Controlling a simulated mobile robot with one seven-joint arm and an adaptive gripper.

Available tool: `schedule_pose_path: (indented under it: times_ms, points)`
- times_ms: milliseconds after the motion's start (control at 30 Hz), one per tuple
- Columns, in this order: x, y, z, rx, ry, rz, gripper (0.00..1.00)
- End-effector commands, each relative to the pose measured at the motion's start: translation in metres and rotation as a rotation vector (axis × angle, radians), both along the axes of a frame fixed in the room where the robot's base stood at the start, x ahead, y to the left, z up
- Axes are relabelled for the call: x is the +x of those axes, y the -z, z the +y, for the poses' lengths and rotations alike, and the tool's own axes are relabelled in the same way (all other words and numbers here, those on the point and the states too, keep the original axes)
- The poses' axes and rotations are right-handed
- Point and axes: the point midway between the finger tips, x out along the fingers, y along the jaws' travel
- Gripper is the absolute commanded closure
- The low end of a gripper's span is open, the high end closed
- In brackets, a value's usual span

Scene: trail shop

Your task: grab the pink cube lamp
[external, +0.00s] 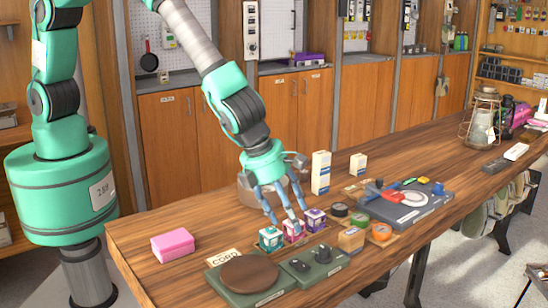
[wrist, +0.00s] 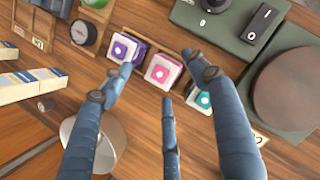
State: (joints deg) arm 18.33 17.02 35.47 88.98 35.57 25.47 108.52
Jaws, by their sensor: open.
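The pink cube lamp (external: 293,232) is a small white-and-pink cube in a row on the wooden table, between a teal cube (external: 271,239) and a purple cube (external: 314,218). In the wrist view the pink cube lamp (wrist: 161,72) shows a pink face with a round white mark, with the purple cube (wrist: 124,48) to its left and the teal cube (wrist: 202,97) to its right. My gripper (external: 287,218) is open and empty, pointing down close above the row. Its fingers spread around the pink cube's place in the wrist view; contact cannot be told.
A dark green stove-like unit with a brown disc (external: 242,276) lies in front. A grey tray of tools (external: 405,208), round tins (external: 380,231) and white boxes (external: 320,172) stand to the right and behind. A pink block (external: 172,244) lies at left, with bare table around it.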

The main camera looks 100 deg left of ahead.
Motion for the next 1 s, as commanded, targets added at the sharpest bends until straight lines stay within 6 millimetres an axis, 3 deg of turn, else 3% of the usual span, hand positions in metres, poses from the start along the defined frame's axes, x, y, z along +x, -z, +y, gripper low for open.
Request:
schedule_pose_path:
  times_ms: [167, 733, 1000]
  points:
    - [0.0049, 0.013, 0.0016, -0.001, 0.0, 0.0, 0.4]
    - [0.0053, 0.0129, 0.0019, -0.001, 0.0, 0.0, 0.4]
    - [0.0053, 0.013, 0.0019, -0.001, 0.0, 0.0, 0.88]
